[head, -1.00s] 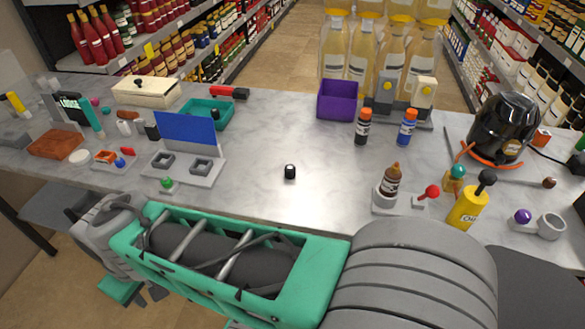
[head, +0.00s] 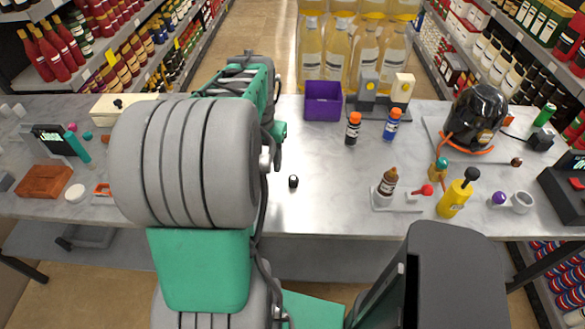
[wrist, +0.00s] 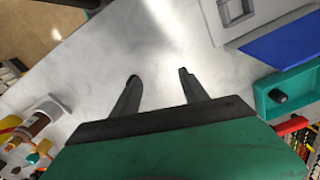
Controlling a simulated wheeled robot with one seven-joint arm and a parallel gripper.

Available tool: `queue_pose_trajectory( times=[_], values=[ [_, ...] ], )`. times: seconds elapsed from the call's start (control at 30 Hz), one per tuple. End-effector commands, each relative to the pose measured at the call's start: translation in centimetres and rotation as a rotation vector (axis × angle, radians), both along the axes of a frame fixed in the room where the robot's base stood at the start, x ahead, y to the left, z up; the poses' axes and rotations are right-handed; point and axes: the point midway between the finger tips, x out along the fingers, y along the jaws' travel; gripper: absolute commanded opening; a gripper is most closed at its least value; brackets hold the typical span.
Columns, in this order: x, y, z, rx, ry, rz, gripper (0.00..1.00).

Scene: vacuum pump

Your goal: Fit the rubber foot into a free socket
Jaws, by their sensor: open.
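A small black cylinder (head: 293,181), which looks like the rubber foot, stands alone on the marble table in the head view. I do not make it out in the wrist view. My gripper (wrist: 158,76) is open and empty in the wrist view, with bare table showing between its fingers. My arm hides it in the head view. A grey plate (wrist: 262,27) with a square socket (wrist: 233,10) and a blue panel (wrist: 285,45) is at the top right of the wrist view. Its other socket is not clearly in view, and my arm covers this plate in the head view.
A teal tray (wrist: 270,103) with a dark piece in it lies near the blue panel. A brown bottle (head: 388,181), a yellow oil bottle (head: 455,196) and a purple bin (head: 322,102) stand on the table. The table around the black cylinder is clear.

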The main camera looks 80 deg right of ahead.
Motion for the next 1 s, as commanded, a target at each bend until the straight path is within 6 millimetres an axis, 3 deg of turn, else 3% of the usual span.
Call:
queue_pose_trajectory(
  times=[0.03,0.1,0.2,0.7,0.9,1.0],
  values=[
    [-3.0,-1.3,0.8,0.012,0.002,-0.097,0.52],
    [-5.6,-2.3,0.8,0.021,0.004,-0.183,0.52],
    [-7.3,-2.8,0.4,0.026,0.005,-0.237,0.52],
    [-7.0,-2.9,-7.0,0.025,0.005,-0.237,0.52],
    [-6.9,-3.0,-7.2,0.022,0.004,-0.237,0.52],
    [-6.9,-3.0,-7.2,0.022,0.004,-0.237,0.45]
  ],
)
